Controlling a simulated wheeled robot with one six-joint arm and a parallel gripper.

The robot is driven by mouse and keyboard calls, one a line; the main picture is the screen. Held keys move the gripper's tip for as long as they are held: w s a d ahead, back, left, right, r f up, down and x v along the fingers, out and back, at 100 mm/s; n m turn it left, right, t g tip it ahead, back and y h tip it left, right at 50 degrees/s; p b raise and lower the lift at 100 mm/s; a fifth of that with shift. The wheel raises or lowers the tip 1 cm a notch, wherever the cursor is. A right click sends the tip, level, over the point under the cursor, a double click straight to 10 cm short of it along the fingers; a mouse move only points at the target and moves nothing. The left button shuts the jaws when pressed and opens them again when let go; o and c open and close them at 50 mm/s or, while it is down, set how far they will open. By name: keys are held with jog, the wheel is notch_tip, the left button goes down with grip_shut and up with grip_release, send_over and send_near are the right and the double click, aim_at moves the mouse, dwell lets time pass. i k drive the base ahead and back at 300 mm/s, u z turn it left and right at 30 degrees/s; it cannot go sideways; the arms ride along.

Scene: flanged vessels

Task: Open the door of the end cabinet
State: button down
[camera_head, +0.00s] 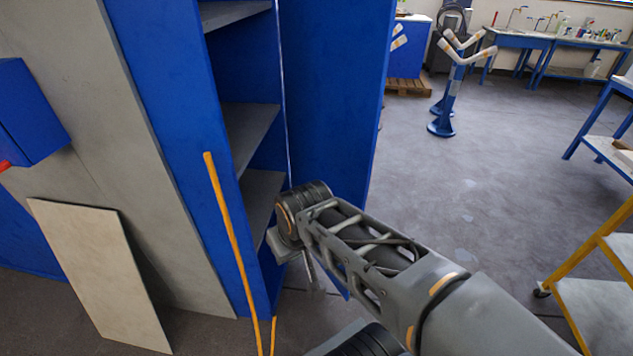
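The blue end cabinet (165,110) stands at the left, with grey shelves (250,130) visible inside its tall opening. A tall blue panel (333,90), which looks like its door, stands out from the right edge of this opening. The door appears swung well open; its lower part is hidden behind my arm. My gripper (294,258) is at the end of my arm, low in front of the opening and near the door's lower part. Its fingers are small and partly hidden by the wrist, so I cannot tell whether they are open or touch the door.
A yellow pole (231,245) stands upright along the cabinet's front left. A beige board (98,270) leans against the grey wall. A blue box (25,115) is on that wall. A yellow-framed cart (590,275) is at the lower right. The floor (450,190) between is clear.

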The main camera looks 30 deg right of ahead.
aim_at(335, 53)
jog(key=u, duration=0.75)
jog(key=k, duration=0.55)
jog(key=z, duration=0.25)
jog(key=i, duration=0.9)
